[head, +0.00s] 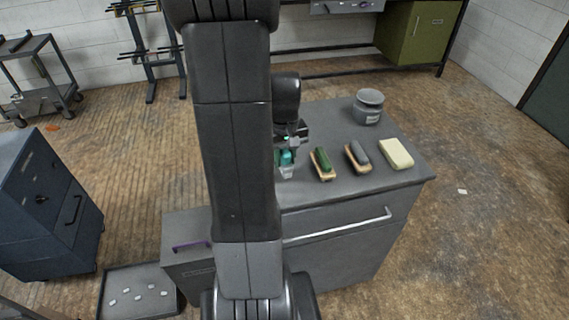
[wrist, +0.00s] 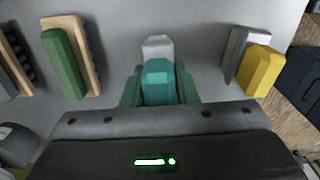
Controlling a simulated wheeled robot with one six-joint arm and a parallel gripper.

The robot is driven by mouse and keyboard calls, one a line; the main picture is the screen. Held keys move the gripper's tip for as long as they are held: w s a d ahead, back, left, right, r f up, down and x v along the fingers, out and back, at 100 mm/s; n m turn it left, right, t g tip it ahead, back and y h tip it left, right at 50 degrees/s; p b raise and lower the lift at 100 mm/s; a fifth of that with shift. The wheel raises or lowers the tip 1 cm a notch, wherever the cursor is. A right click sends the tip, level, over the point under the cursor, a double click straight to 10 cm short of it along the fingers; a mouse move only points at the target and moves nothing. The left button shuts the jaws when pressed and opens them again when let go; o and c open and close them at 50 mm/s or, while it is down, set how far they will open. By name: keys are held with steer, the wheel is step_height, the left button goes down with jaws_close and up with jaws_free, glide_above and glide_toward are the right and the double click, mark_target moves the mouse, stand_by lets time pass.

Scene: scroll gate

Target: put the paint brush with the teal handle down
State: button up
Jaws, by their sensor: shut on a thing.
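The paint brush with the teal handle (wrist: 158,84) is held between the fingers of my gripper (wrist: 159,92), which is shut on its handle. Its pale grey head (wrist: 157,47) points away from the gripper in the wrist view. In the head view the teal handle (head: 286,158) shows just right of my arm, over the front part of the grey cabinet top (head: 330,195). I cannot tell whether the brush touches the top. My arm hides part of the cabinet top in the head view.
A green-handled brush (head: 322,163), a grey-handled brush (head: 358,157) and a cream block (head: 396,153) lie to the right. A grey pot (head: 368,106) stands behind them. A yellow-handled tool (wrist: 261,70) lies on the brush's other side, near the edge. Bare top surrounds the brush head.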

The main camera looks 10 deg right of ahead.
steer(key=shift+f, duration=1.3)
steer(key=o, duration=0.9)
steer(key=shift+f, duration=0.2)
steer(key=r, duration=0.9)
steer(key=s+r, duration=0.1)
steer(key=r, duration=0.4)
steer(key=shift+d, duration=0.4)
steer(key=shift+f, duration=0.1)
steer(key=f, duration=0.9)
steer(key=w+a+f, duration=0.1)
steer(key=f, duration=0.3)
steer(key=shift+f, duration=0.15)
steer(key=shift+w+d+r, duration=0.1)
steer(key=shift+w+r, duration=0.05)
steer(key=shift+r, duration=1.15)
